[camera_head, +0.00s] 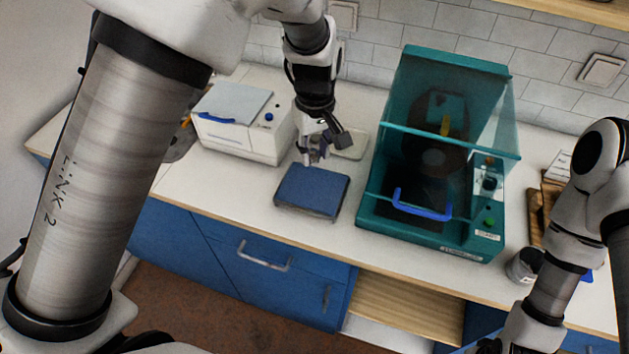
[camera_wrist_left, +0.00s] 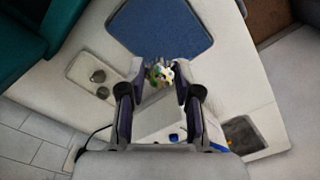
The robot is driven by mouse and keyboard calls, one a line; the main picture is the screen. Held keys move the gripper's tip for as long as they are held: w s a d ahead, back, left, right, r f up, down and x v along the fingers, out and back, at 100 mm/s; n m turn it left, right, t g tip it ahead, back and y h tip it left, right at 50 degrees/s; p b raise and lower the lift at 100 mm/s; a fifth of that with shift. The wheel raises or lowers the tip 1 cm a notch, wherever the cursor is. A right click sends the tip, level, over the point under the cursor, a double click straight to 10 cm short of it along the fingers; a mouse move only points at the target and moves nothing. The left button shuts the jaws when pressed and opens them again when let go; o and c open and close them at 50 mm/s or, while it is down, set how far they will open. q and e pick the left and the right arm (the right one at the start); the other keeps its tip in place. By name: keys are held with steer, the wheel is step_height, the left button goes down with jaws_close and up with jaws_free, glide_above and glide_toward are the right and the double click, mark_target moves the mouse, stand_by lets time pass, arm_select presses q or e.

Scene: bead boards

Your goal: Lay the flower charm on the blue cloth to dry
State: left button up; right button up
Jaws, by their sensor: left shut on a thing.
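My left gripper (camera_head: 316,152) is shut on the flower charm, above the counter at the back edge of the blue cloth (camera_head: 312,190). In the left wrist view, the small white, green and yellowish flower charm (camera_wrist_left: 160,75) sits between the fingertips of the left gripper (camera_wrist_left: 159,80). The blue cloth (camera_wrist_left: 160,28) lies just beyond it there, flat and bare. The charm is too small to make out in the head view. My right arm shows at the right, but its gripper is outside the frame.
A white machine (camera_head: 240,125) stands left, and a teal clear-hooded machine (camera_head: 375,215) stands right.

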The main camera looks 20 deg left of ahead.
mark_target(313, 187)
arm_select(q)
step_height(313, 187, down, 9)
steer(key=shift+a+f+p, duration=0.1)
steer(key=shift+a+p, duration=0.05)
steer(key=shift+p, duration=0.9)
steer(key=shift+f, duration=0.1)
steer(key=shift+s+f, duration=0.1)
steer(key=shift+f, duration=0.05)
steer(key=o, duration=0.9)
steer(key=shift+o, duration=0.2)
